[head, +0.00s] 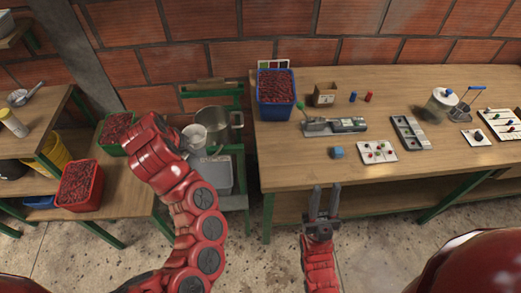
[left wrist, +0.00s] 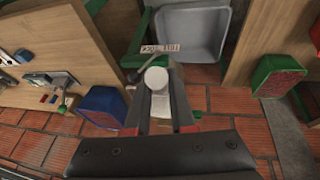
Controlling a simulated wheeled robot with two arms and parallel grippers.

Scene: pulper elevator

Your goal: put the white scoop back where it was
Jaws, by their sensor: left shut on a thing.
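The white scoop (left wrist: 157,77) shows as a round white shape between the fingers of my left gripper (left wrist: 160,103) in the left wrist view. The gripper is shut on it. In the head view the white scoop (head: 194,133) is in front of the metal pot (head: 217,122), beside my red left hand, which hides the fingers. I cannot tell whether scoop and pot touch. My right gripper (head: 324,203) is open and empty, in front of the long table's front edge.
A grey tub (head: 212,174) sits low on the green stand, between the tables. The long wooden table (head: 290,165) holds a blue crate of red cherries (head: 275,88) and several tools. A green crate (head: 115,128) and a red crate (head: 80,184) stand at left.

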